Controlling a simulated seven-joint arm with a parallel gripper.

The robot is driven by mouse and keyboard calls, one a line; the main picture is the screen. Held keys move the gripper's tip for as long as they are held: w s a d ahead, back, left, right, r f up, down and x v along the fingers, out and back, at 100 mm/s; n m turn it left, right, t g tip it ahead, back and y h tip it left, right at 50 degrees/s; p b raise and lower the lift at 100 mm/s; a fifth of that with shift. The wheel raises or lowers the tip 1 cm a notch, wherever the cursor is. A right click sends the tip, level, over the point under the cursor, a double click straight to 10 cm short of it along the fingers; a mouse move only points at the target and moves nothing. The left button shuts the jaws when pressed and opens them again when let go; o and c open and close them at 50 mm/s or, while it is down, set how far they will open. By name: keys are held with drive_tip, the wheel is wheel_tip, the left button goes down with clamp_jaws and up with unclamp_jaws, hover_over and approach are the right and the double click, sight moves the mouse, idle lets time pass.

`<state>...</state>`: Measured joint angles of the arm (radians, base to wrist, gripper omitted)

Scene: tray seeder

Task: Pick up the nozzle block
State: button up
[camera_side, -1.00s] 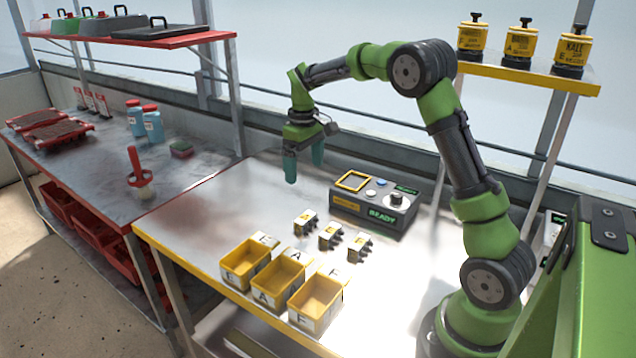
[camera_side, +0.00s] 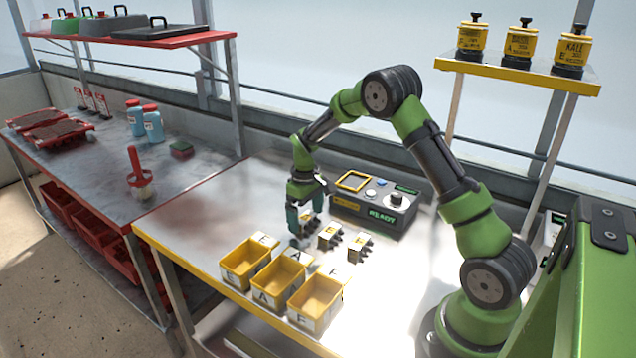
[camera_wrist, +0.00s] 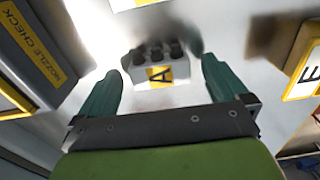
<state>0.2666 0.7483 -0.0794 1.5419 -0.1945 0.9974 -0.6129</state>
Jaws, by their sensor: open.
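Three small white-and-yellow nozzle blocks with dark nozzles stand in a row on the metal bench. My gripper (camera_side: 307,220) is low over the leftmost block (camera_side: 305,226), which its fingers partly hide. The other two blocks are the middle one (camera_side: 330,236) and the right one (camera_side: 360,247). In the wrist view, a block (camera_wrist: 152,72) with a yellow "A" label lies between the spread fingers of my gripper (camera_wrist: 160,72). There is a visible gap to each finger, and its dark nozzles point up in the picture. The fingers are open and hold nothing.
A dark nozzle-check box (camera_side: 375,205) stands close behind the blocks and shows at the left in the wrist view (camera_wrist: 40,50). Three yellow bins stand in front: left (camera_side: 240,270), middle (camera_side: 275,285), right (camera_side: 312,305). Bare bench lies to the left.

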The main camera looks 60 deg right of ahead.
drive_tip(key=shift+f, duration=0.3)
drive_tip(key=c, duration=1.2)
drive_tip(key=shift+r, duration=0.1)
